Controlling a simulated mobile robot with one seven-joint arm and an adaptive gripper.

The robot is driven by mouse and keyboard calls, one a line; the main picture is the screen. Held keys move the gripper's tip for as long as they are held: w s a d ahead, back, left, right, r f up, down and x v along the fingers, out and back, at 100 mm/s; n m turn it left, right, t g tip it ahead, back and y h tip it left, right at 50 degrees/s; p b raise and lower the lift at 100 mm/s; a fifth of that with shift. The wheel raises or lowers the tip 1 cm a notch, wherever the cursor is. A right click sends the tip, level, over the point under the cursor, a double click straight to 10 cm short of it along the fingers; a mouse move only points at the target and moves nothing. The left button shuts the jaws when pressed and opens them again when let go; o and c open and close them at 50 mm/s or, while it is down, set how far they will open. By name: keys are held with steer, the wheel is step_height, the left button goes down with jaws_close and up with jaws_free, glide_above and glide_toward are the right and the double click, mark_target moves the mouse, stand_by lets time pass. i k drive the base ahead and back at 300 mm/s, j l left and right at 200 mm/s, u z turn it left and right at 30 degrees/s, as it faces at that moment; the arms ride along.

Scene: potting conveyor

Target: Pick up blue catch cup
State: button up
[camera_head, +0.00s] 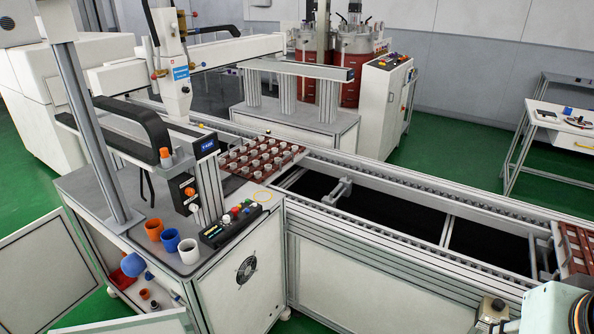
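The blue catch cup (170,240) stands upright on the grey top of the workstation cabinet (125,222), at the lower left of the head view. It is in a short row between an orange cup (153,229) and a white cup (189,251). The cups stand close together; I cannot tell whether they touch. My gripper is not in view. A pale rounded part at the bottom right corner looks like a piece of my arm, far to the right of the cups.
A control box with coloured buttons (231,223) lies right of the cups. A vertical post (91,130) rises behind them on the left. A brown tray of small pale cups (262,156) sits on the conveyor. Below the cabinet's left edge are a blue round object (133,265) and an open drawer or shelf.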

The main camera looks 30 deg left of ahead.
mark_target(170, 238)
steer(key=u, duration=2.15)
